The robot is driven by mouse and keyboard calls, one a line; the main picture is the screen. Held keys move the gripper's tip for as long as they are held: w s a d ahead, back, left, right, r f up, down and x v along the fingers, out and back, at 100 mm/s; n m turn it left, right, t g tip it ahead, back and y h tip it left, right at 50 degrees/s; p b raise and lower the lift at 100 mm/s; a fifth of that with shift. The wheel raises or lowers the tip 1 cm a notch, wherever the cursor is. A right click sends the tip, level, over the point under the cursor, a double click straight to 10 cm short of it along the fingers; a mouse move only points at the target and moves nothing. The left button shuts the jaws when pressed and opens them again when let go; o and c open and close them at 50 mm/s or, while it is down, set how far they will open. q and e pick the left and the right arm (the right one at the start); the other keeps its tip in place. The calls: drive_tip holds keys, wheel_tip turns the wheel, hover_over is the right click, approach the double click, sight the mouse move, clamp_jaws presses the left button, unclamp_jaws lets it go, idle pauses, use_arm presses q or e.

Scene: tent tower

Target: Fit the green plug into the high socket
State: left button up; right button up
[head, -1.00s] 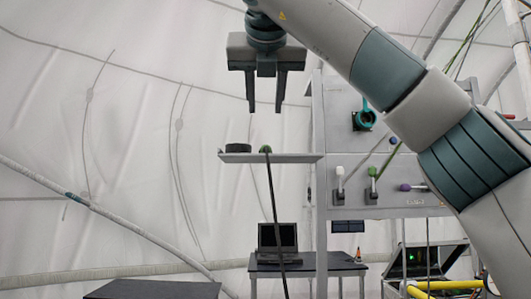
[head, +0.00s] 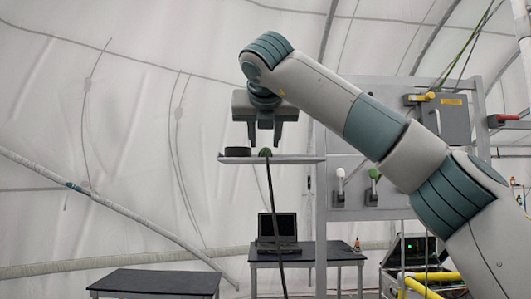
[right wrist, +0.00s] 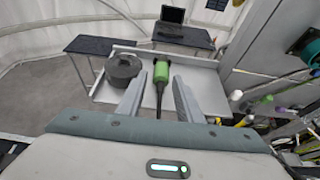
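The green plug (head: 265,152) lies on a small raised shelf (head: 300,159), its dark cable (head: 272,200) hanging over the front edge. My right gripper (head: 264,142) is just above the plug, fingers pointing down, open and empty. In the right wrist view the plug (right wrist: 161,72) shows between and just beyond the fingertips (right wrist: 157,82), with its cable running back between the fingers. No contact is visible. A teal round fitting (right wrist: 312,52) is at the right edge of that view; I cannot tell whether it is the high socket. My left gripper is not in view.
A black round object (right wrist: 122,68) sits on the shelf close left of the plug. A grey post (head: 321,200) and a panel with levers (head: 373,188) stand right of the shelf. A table with a laptop (head: 277,230) is lower behind. Left of the shelf is free.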

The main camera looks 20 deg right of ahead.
sight(266, 148)
drive_tip(key=shift+w+d+f+p, duration=0.1)
drive_tip(key=shift+w+d+p, duration=0.15)
drive_tip(key=shift+w+p, duration=0.4)
drive_tip(key=p+x, duration=0.2)
drive_tip(key=x, duration=0.1)
drive_tip(key=shift+d+f+p, duration=0.15)
drive_tip(key=shift+f+p, duration=0.1)
drive_tip(key=shift+p, duration=0.05)
drive_tip(key=shift+w+f, duration=0.15)
drive_tip(key=shift+w, duration=0.15)
drive_tip(key=shift+s, duration=0.1)
drive_tip(key=shift+c, duration=0.4)
clamp_jaws()
